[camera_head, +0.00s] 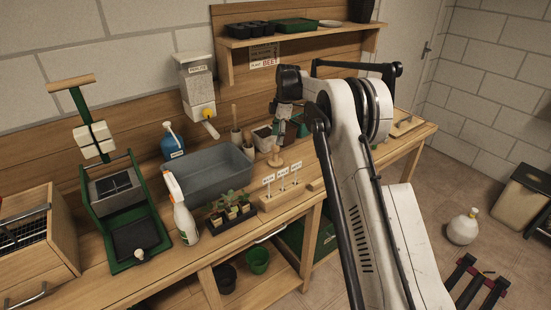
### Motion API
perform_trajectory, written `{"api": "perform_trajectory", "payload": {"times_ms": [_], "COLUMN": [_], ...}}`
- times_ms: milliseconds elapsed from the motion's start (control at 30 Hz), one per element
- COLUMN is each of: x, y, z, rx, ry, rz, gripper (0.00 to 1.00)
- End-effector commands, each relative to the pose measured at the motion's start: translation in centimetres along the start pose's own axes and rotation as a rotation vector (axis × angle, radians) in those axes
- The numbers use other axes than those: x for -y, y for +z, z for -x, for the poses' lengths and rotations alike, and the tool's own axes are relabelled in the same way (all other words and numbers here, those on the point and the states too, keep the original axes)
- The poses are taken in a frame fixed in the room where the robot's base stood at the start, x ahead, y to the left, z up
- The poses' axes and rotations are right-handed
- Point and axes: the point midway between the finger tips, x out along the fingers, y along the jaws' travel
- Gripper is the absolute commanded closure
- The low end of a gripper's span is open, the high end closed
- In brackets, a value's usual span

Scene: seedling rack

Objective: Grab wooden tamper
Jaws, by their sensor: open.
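The wooden tamper (275,161) appears to be the small pale piece with a round base and a short upright knob. It stands on the wooden bench behind the row of white label stakes. My gripper (284,128) hangs from the dark wrist above and slightly right of the tamper, apart from it. It is open, with nothing seen between its fingers. The fingers are small and partly lost against dark pots behind them.
A grey basin (205,181) stands left of the tamper. Label stakes in a wooden block (285,195) and a seedling tray (229,222) stand in front. Pots (262,139) crowd behind. A white spray bottle (182,212) stands further left. A shelf (300,37) overhangs the back.

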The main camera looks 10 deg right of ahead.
Motion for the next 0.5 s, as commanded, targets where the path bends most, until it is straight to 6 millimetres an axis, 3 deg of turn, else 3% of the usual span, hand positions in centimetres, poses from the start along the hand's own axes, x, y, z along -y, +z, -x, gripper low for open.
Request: {"api": "perform_trajectory", "payload": {"times_ms": [167,500], "x": [0.1,0.6], "y": [-0.1,-0.1], "z": [-1.1,-5.2], "rx": [0.0,0.0], "ry": [0.0,0.0], "rz": [0.0,-0.001], "gripper": [0.51,0.51]}}
